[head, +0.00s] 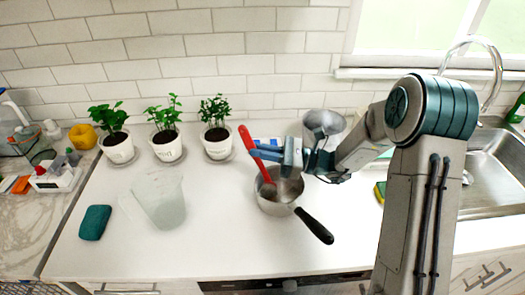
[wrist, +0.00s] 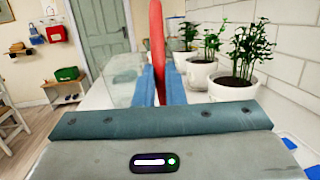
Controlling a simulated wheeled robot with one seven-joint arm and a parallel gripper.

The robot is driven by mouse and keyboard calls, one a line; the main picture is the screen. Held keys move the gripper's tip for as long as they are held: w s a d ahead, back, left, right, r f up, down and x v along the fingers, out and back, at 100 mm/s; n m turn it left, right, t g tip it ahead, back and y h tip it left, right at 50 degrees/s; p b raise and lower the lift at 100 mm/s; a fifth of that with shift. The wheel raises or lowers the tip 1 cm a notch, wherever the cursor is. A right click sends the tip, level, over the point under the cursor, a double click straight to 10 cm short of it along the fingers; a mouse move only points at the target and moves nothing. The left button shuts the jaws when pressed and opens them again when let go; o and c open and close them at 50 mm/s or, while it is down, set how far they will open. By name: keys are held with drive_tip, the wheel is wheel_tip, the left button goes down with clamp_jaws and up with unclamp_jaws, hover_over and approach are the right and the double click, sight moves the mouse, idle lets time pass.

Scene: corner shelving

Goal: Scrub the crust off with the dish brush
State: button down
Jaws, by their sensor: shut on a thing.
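A red-handled brush (head: 246,141) stands tilted with its lower end inside a metal saucepan (head: 275,208). The saucepan has a black handle (head: 315,226) pointing to the front right. My gripper (head: 262,152) is above the pan, its blue fingers shut on the red handle. In the wrist view the red handle (wrist: 157,35) rises between the two fingers (wrist: 160,88). I cannot make out any crust inside the pan.
Three potted plants (head: 217,140) line the tiled wall. A clear pitcher (head: 163,205) and a teal cloth or sponge (head: 95,222) are left of the pan. A yellow-green sponge (head: 380,190) lies near the sink (head: 485,165) at right.

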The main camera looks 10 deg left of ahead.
drive_tip(key=shift+s+d+r+p, duration=0.1)
drive_tip(key=shift+s+d+p, duration=0.4)
drive_tip(key=shift+s, duration=0.1)
idle(0.7)
drive_tip(key=shift+w+a, duration=0.1)
drive_tip(key=shift+a, duration=0.05)
drive_tip(key=shift+w+a, duration=0.65)
drive_tip(key=shift+w, duration=0.1)
drive_tip(key=shift+w+a, duration=0.7)
drive_tip(key=shift+w, duration=0.15)
wheel_tip(320, 180, up, 7)
drive_tip(key=p, duration=0.5)
drive_tip(key=shift+p, duration=0.35)
